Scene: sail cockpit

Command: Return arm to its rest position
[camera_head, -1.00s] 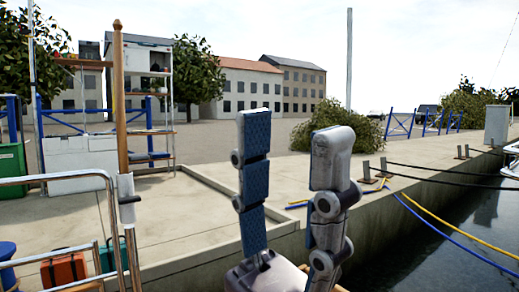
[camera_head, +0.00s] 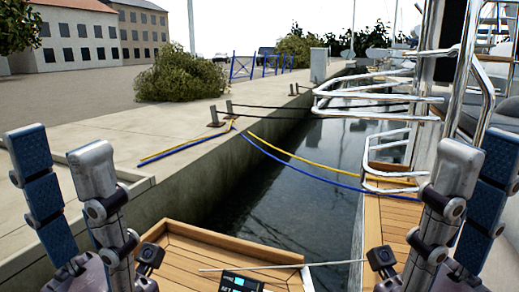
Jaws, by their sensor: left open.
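My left gripper (camera_head: 58,146) is at the left edge of the head view, pointing up. Its blue-padded finger and its grey finger stand apart with nothing between them. My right gripper (camera_head: 480,150) is at the right edge, in a mirrored pose, also pointing up. Its grey finger and blue-padded finger are apart, and I see nothing held. The arm links below both grippers are mostly out of view.
A wooden cockpit deck (camera_head: 205,262) with a small display (camera_head: 241,282) lies low between the grippers. Dark water (camera_head: 290,185) separates the stone quay (camera_head: 110,130) from the steel rails (camera_head: 375,100) at right. Mooring ropes (camera_head: 300,160) cross the water.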

